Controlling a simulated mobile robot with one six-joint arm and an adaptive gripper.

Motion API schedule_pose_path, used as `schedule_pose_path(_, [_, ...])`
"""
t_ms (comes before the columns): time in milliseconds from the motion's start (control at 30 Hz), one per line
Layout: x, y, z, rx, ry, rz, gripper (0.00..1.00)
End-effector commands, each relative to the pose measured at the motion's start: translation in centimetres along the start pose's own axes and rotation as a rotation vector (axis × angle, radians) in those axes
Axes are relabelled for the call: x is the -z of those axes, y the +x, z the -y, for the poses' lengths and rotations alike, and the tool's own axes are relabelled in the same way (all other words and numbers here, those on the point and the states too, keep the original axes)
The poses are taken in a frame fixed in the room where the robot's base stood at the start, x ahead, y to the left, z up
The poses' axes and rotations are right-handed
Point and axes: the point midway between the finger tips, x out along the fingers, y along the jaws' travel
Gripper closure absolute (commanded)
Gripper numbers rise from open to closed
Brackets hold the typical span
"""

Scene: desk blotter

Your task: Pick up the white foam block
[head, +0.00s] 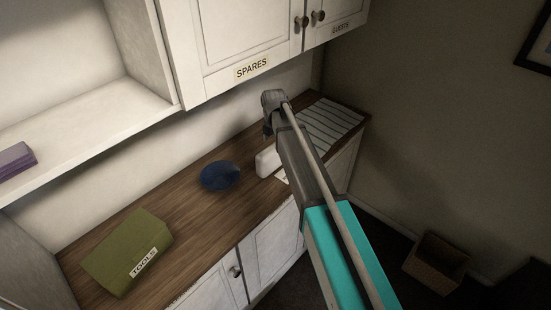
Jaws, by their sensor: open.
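The white foam block (264,163) appears as a pale, rounded-edged block on the wooden counter, right of the blue round object. My arm hides its right side. My gripper (267,132) is at the far end of my arm, above and behind the block in the picture, apart from it. Its fingers are small and dark and mostly hidden by the wrist. It is open, with nothing seen in it.
A dark blue round object (220,176) and a green box labelled TOOLS (127,252) stand on the wooden counter (190,205). A striped mat (330,122) lies at the right end. Cupboards labelled SPARES (225,40) hang above. A basket (436,262) is on the floor.

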Motion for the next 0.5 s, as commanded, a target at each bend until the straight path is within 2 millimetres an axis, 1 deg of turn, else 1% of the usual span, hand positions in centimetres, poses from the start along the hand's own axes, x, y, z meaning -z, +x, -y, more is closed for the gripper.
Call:
schedule_pose_path(233, [0.0,0.9,0.0,0.000,0.000,0.000,0.00])
schedule_pose_path(500, [0.0,3.0,-0.1,0.000,0.000,0.000,0.00])
